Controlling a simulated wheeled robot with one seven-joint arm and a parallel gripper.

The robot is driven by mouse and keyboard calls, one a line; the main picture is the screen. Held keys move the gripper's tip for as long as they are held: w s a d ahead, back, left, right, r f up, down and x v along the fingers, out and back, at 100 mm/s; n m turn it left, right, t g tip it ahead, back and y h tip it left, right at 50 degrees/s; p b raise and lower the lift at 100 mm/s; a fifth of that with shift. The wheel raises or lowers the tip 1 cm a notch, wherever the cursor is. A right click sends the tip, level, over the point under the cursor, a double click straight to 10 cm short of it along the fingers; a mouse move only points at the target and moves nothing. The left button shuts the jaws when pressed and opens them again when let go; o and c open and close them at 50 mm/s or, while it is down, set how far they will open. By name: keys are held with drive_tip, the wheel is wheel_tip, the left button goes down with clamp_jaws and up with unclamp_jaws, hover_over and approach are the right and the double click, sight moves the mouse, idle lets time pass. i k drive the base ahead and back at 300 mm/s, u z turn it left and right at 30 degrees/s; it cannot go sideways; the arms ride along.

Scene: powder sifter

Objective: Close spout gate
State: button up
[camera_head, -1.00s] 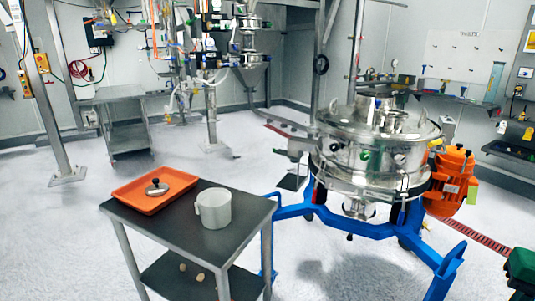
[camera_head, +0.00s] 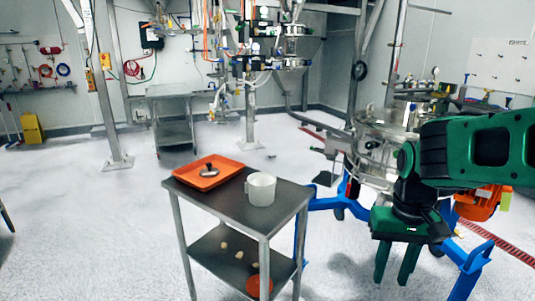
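The steel powder sifter (camera_head: 372,158) stands at the right on a blue wheeled frame (camera_head: 340,203). My green arm covers much of its right and lower part. A steel side spout (camera_head: 328,153) juts from its left side. I cannot make out the gate or whether it is open. My gripper (camera_head: 391,281) points down in front of the sifter's frame. Its two green fingers are apart with nothing between them. It appears clear of the sifter, though the depth is hard to judge.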

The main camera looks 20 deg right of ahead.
sight(319, 149)
drive_tip(key=u, duration=1.6)
drive_tip(key=i, duration=3.4)
drive_tip(key=z, duration=3.5)
